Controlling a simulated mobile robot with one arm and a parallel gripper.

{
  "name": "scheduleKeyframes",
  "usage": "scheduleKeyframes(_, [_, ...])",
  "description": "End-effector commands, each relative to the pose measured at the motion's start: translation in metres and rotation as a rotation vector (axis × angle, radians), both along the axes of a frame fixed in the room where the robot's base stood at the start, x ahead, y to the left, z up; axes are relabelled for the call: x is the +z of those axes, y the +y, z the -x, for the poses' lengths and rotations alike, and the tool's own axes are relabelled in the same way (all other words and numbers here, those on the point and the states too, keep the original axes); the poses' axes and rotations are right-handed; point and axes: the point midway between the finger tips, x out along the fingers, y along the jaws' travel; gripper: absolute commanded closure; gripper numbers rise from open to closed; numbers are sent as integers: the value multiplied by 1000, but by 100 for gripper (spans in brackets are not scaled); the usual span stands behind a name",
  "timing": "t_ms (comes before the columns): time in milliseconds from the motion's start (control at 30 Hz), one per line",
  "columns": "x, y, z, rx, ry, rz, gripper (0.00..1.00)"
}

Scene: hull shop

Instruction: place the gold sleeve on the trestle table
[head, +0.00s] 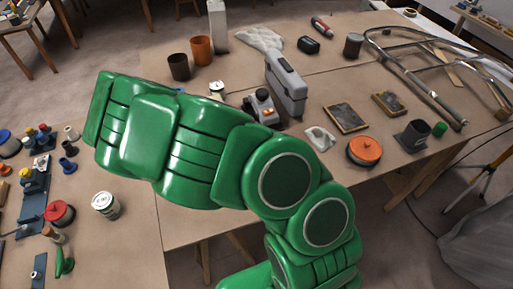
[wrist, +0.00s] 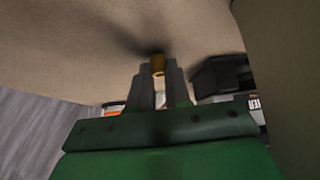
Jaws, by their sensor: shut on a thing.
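My gripper (wrist: 158,78) is shut on the gold sleeve (wrist: 158,65), which shows between the fingertips in the wrist view. A brown surface fills the area beyond it, with a dark shadow close to the sleeve. I cannot tell whether the sleeve touches that surface. In the head view, the brown-topped trestle table (head: 195,232) spans the middle and right, on wooden legs. My green arm reaches across it toward the left. My gripper and the sleeve are hidden in the head view.
A grey case (head: 287,85), an orange-topped round tin (head: 364,151), a dark frame (head: 346,117) and a tubular metal frame (head: 420,75) stand on the table. A white tin (head: 105,205) and a red-topped item (head: 59,213) are at left. The table's front strip looks bare.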

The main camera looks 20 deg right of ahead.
Motion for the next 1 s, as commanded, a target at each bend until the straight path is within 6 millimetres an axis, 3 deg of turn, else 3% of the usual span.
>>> scheduleKeyframes(133, [-2, 0, 0, -1, 1, 0, 100])
scheduleKeyframes(167, [-3, 0, 0, -1, 1, 0, 81])
scheduleKeyframes(333, [-2, 0, 0, -1, 1, 0, 57])
scheduleKeyframes(667, [-1, 0, 0, 0, 0, 0, 57])
scheduleKeyframes(1000, [27, 22, 3, 3, -1, 1, 57])
